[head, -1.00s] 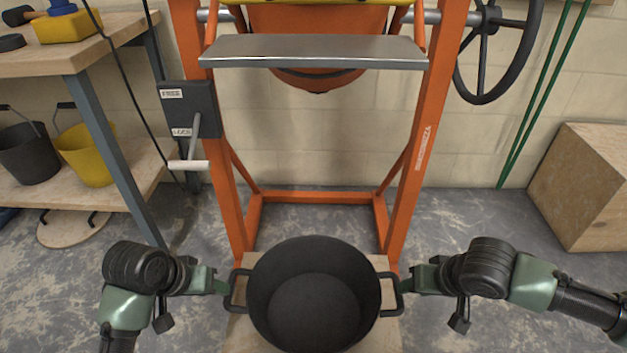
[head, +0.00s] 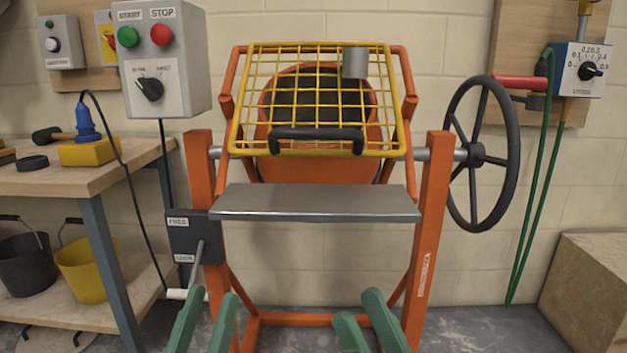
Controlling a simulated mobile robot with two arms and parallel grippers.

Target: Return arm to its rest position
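My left gripper (head: 212,296) shows at the bottom of the head view, left of centre. Its two green fingers are apart with nothing between them. My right gripper (head: 358,305) shows at the bottom, right of centre, its two green fingers also apart and empty. Both point forward in front of the orange mixer frame (head: 430,240), below its grey metal shelf (head: 315,203). My arms behind the fingers are out of view.
The mixer drum (head: 375,115) sits behind a yellow grid guard (head: 233,135). A handwheel (head: 513,150) is at its right. A lever box (head: 180,235) is on the left post. A workbench (head: 110,185) stands left, a wooden box (head: 590,290) right.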

